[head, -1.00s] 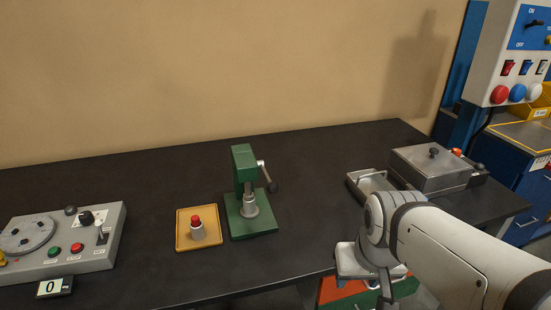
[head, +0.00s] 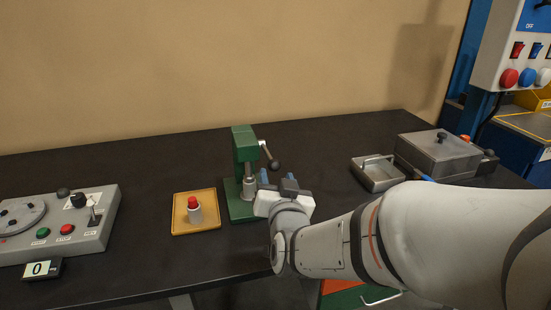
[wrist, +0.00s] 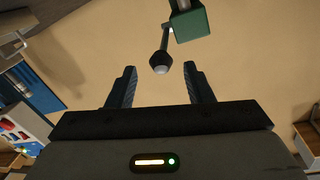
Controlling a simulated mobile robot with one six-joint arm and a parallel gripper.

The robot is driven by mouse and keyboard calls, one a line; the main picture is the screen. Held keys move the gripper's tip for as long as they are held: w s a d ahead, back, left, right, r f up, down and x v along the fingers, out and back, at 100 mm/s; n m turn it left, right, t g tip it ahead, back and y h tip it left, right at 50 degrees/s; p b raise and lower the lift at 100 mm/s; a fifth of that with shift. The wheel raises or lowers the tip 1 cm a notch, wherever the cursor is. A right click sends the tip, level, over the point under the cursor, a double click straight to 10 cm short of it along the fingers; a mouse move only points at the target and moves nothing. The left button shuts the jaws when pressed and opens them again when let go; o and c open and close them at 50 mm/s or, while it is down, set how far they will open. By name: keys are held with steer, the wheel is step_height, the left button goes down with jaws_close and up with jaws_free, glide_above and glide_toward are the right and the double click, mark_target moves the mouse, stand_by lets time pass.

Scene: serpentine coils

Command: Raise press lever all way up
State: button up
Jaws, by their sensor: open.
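The green press (head: 243,150) stands on the dark bench in the head view. Its lever (head: 265,150) slants down to the right and ends in a dark knob (head: 273,165). My gripper (head: 275,181) is open, just below and in front of the knob, with blue-grey fingers pointing away. In the wrist view, the knob (wrist: 159,63) shows between and slightly beyond the fingertips of my gripper (wrist: 160,72), with no visible contact. The lever rod (wrist: 166,40) rises from it to the green press head (wrist: 191,23).
A yellow tray (head: 178,227) with a red-topped piece (head: 194,210) sits left of the press. A grey control unit (head: 90,240) is at far left. A metal tray (head: 378,176) and lidded box (head: 440,155) are at right. Bench behind the press is clear.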

mark_target(274, 167)
steer(key=shift+w+a+r, duration=0.1)
steer(key=shift+w+a, duration=0.05)
steer(key=shift+w, duration=0.35)
steer(key=w, duration=0.4)
steer(key=w+a, duration=0.1)
steer(key=w, duration=0.1)
steer(key=shift+w+p, duration=0.35)
steer(key=shift+c, duration=0.2)
jaws_close()
